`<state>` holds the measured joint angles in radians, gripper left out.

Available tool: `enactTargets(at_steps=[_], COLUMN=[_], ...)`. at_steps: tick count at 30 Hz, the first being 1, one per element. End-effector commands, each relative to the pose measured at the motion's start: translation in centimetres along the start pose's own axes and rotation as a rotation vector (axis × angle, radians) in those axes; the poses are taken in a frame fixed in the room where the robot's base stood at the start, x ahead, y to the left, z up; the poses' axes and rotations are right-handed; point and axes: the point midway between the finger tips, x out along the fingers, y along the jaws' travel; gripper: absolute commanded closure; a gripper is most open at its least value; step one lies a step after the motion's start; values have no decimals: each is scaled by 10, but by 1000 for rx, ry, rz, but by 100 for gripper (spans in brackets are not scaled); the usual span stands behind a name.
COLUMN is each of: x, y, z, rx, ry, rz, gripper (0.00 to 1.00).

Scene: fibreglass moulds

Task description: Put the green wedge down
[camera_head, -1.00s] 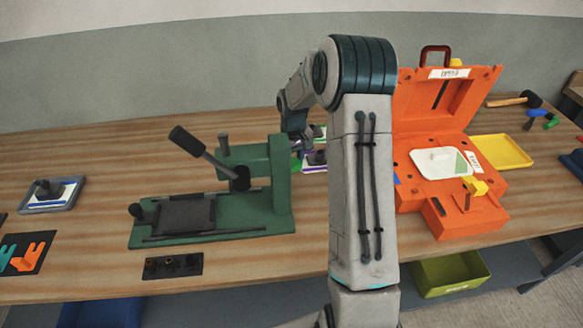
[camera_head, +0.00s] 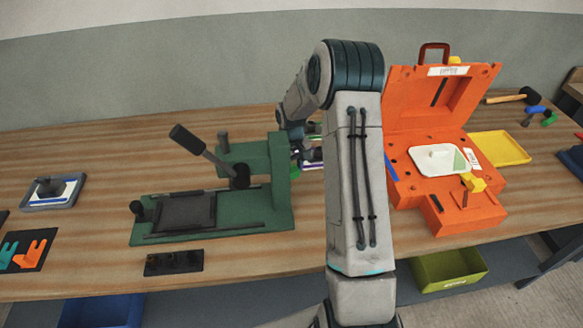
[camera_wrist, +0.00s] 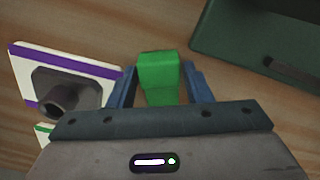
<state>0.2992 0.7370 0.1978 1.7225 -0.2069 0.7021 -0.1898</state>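The green wedge (camera_wrist: 160,88) is between the two blue fingers of my gripper (camera_wrist: 159,70) in the wrist view. The fingers lie close against its two sides, so my gripper looks shut on it. The wood table lies below it; I cannot tell whether the wedge touches the wood. In the head view my arm and the green press (camera_head: 281,180) hide most of my gripper and the wedge.
A white plate with a purple stripe (camera_wrist: 105,68) and a dark knob lies left of my gripper in the wrist view. The press base (camera_wrist: 235,35) is at upper right. An orange case (camera_head: 440,215) stands open right of my arm, near a yellow tray (camera_head: 505,148).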

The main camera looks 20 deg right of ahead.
Motion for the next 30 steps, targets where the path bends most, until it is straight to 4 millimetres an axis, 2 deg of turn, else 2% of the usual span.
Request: enactTargets(at_steps=[8,18,25,27,30], x=[-12,-82,-115,-120,-124], y=[0,1,0,0,0], z=[-1,-1,0,0,0], rx=[0,0,1,-3,-46], ry=[4,5,2,1,1], rz=[2,3,1,0,1], gripper=[55,55,55,41,41])
